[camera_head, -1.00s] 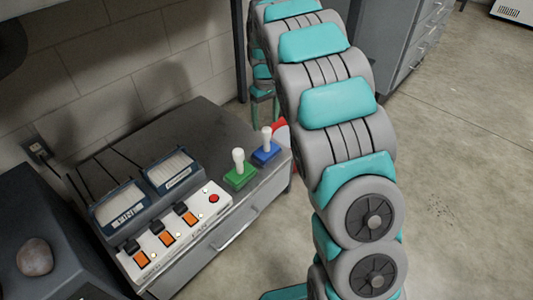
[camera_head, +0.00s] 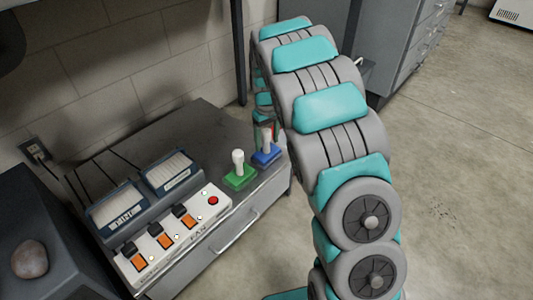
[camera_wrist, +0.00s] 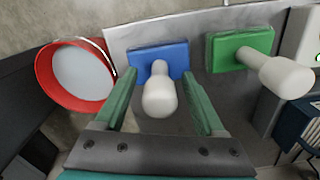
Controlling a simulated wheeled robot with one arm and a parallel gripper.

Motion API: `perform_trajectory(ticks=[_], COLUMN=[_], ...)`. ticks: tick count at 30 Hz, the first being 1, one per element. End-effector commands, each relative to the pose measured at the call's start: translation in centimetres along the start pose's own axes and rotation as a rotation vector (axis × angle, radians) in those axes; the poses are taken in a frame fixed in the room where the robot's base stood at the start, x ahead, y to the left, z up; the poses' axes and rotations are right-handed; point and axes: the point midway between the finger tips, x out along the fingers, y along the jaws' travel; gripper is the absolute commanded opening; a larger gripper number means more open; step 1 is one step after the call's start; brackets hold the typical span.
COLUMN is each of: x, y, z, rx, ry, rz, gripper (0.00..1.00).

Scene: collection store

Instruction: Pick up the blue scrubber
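The blue scrubber (camera_head: 267,153) has a blue base and a white upright handle, and stands near the right edge of the grey cabinet top (camera_head: 215,125). In the wrist view the blue scrubber (camera_wrist: 158,62) lies ahead of my gripper (camera_wrist: 160,100). My gripper is open, its two green fingers on either side of the white handle. I cannot tell whether they touch it. In the head view my arm's end is partly in front of the scrubber.
A green scrubber (camera_head: 240,172) stands close by; it also shows in the wrist view (camera_wrist: 240,48). A white switch panel (camera_head: 172,236) and two meters (camera_head: 120,207) stand to the left. A red-rimmed round container (camera_wrist: 78,76) is beside the cabinet.

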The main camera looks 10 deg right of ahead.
Motion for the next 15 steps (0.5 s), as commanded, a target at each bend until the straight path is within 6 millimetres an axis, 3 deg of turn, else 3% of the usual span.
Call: perform_trajectory(ticks=[2, 15], x=[-0.01, -0.03], y=[0.00, 0.00], z=[0.00, 0.00], rx=[0.000, 0.000], ry=[0.000, 0.000], rz=[0.000, 0.000], gripper=[0.61, 0.12])
